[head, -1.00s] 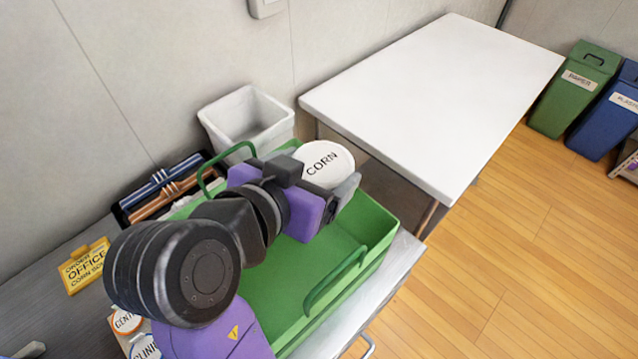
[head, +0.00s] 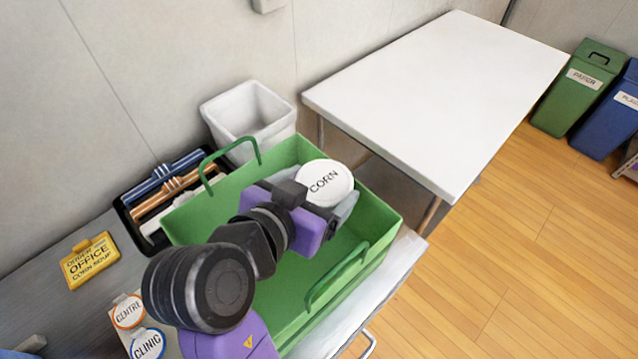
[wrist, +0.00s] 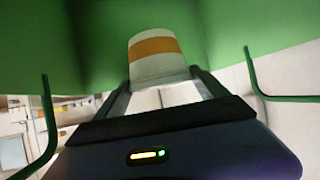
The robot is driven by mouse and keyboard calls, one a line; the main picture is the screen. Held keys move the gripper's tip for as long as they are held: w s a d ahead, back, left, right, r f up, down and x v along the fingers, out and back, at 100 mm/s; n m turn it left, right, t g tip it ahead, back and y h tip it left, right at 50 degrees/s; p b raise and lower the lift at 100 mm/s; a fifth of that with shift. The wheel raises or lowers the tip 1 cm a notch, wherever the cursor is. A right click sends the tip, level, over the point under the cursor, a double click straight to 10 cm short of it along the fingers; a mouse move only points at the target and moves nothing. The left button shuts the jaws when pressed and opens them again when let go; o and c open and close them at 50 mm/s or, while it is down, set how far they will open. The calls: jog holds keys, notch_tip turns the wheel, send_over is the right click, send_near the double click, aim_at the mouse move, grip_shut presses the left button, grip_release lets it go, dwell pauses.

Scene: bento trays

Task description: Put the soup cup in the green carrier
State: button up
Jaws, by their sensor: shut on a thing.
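The soup cup (head: 327,181) has a white round lid marked CORN in the head view. In the wrist view the cup (wrist: 156,58) is white with an orange band. My gripper (head: 335,205) is shut on the cup, with one finger on each side of it. The green carrier (head: 270,280) is a deep open box with two raised handles. The cup is inside the carrier's outline, toward its far end. The green of the carrier fills the wrist view behind the cup. I cannot tell whether the cup touches the carrier's floor.
A yellow order card (head: 90,262) reads OFFICE, CORN SOUP. Round CENTRE (head: 129,311) and CLINIC (head: 147,345) tags lie at the lower left. A black tray (head: 135,205) of striped items and a white bin (head: 250,118) stand behind the carrier. A white table (head: 435,95) is bare.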

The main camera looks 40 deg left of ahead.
jog(key=shift+f, duration=0.2)
jog(key=o, duration=1.5)
jog(key=shift+r, duration=0.5)
jog(key=v, duration=1.2)
